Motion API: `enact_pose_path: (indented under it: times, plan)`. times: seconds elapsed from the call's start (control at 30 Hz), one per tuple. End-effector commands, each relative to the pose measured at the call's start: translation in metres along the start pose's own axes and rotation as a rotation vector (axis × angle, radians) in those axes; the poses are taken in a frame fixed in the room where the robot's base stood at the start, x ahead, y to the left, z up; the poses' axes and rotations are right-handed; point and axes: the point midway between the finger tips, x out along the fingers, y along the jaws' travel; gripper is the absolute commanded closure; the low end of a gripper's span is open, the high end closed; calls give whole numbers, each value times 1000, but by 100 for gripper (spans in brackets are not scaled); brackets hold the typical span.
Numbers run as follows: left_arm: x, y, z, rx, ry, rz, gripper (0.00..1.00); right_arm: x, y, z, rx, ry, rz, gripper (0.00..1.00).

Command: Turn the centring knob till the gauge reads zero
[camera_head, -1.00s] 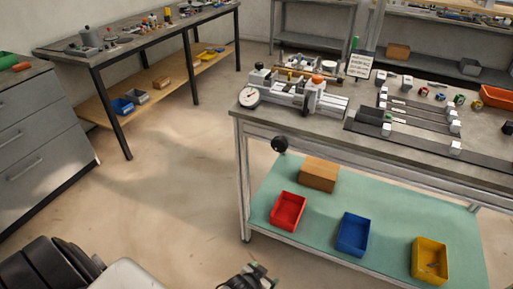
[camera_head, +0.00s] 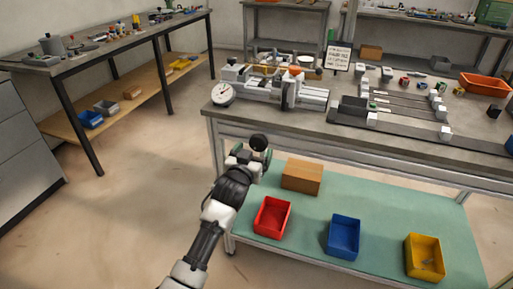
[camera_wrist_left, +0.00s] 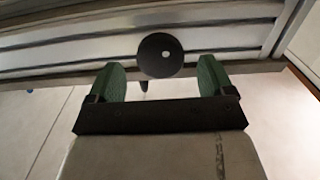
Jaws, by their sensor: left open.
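The black round knob (camera_head: 258,142) sticks out below the front edge of the bench, near its left corner. In the left wrist view the knob (camera_wrist_left: 160,56) is a dark disc with a pale spot. The white dial gauge (camera_head: 222,94) stands at the left end of the grey jig (camera_head: 270,84) on the bench; its reading is too small to tell. My left gripper (camera_head: 250,158) is open just in front of the knob. Its green-padded fingers (camera_wrist_left: 160,78) stand left and right of the knob, which appears beyond their tips; contact is not visible. My right gripper is out of view.
The bench's front rail (camera_head: 340,148) runs right behind the knob. Below is a green shelf (camera_head: 305,225) with a cardboard box (camera_head: 302,177) and red (camera_head: 271,216), blue (camera_head: 343,237) and yellow (camera_head: 424,256) bins. The floor to the left is clear.

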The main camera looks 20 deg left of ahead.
Motion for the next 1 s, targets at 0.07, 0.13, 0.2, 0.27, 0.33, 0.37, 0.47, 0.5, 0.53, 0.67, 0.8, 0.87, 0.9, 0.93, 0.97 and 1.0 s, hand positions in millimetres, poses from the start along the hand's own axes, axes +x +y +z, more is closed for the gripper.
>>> enact_pose_path:
  times: [0.07,0.13,0.2,0.27,0.33,0.37,0.47,0.5,0.53,0.67,0.8,0.87,0.9,0.93,0.97,1.0]
  plan:
    - [14,0,0,1,1,0,18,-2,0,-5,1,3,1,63]
    - [22,0,1,1,0,0,18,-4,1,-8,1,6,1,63]
    - [28,0,1,1,-1,0,18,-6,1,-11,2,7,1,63]
    - [31,0,0,1,0,0,18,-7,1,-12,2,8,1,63]
    - [33,0,0,1,0,1,18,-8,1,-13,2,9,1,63]
    - [34,0,0,1,0,1,18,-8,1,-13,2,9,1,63]
    - [34,0,0,1,0,1,18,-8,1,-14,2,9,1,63]
    - [34,0,0,1,0,1,18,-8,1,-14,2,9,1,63]
    - [34,0,0,1,0,1,18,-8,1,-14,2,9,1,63]
    - [34,0,0,1,-1,0,30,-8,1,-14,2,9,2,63]
    - [33,0,0,1,-1,0,51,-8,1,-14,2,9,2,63]
    - [33,0,0,1,-1,0,60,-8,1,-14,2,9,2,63]
    - [33,0,0,1,-1,0,65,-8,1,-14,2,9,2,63]
    - [33,0,0,0,-1,0,65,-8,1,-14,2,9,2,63]
    - [33,0,0,0,-1,0,65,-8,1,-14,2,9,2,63]
    - [33,0,0,-3,-1,0,65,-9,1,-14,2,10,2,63]
